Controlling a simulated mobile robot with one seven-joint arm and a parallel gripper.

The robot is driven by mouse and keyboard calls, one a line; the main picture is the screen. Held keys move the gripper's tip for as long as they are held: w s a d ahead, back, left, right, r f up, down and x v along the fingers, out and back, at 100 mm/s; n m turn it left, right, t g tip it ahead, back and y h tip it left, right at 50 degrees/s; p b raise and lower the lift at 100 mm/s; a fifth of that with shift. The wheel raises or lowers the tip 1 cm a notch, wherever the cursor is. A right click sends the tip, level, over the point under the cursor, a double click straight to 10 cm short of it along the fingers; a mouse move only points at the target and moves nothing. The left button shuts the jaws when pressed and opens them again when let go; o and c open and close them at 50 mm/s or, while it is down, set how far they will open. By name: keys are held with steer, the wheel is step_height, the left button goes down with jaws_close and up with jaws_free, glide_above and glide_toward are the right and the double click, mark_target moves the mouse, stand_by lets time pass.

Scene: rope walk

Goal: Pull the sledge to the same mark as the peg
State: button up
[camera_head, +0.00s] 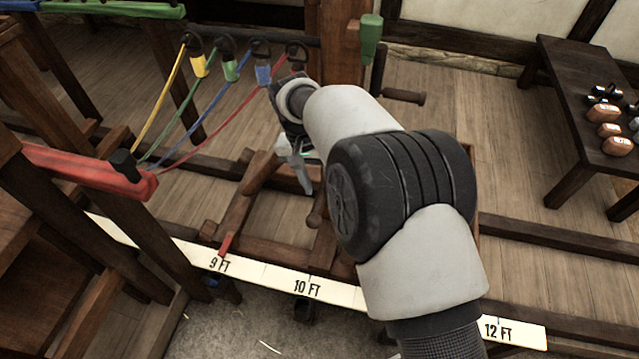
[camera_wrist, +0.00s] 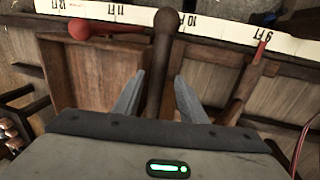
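The wooden sledge (camera_head: 235,212) sits on the rails behind the measuring strip. A red pointer (camera_head: 226,244) stands at the 9 FT mark; it also shows in the wrist view (camera_wrist: 261,46). My gripper (camera_head: 305,180) is low over the sledge. In the wrist view its two fingers (camera_wrist: 157,98) are open, with a dark wooden knobbed handle (camera_wrist: 162,65) between them and gaps visible.
The white strip (camera_head: 270,278) shows 9, 10 and 12 FT. Yellow, green, blue and red ropes hang from hooks (camera_head: 262,72) at the back. A red beam (camera_head: 90,170) stands at left. A dark table (camera_head: 580,85) with small items is at right.

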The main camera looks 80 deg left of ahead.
steer(key=s+r+p, duration=0.1)
steer(key=r+p, duration=0.1)
steer(key=r, duration=0.6)
steer(key=s+a+r+p, duration=0.1)
steer(key=s+r+p, duration=0.1)
steer(key=r, duration=0.7)
steer(key=shift+a, duration=0.25)
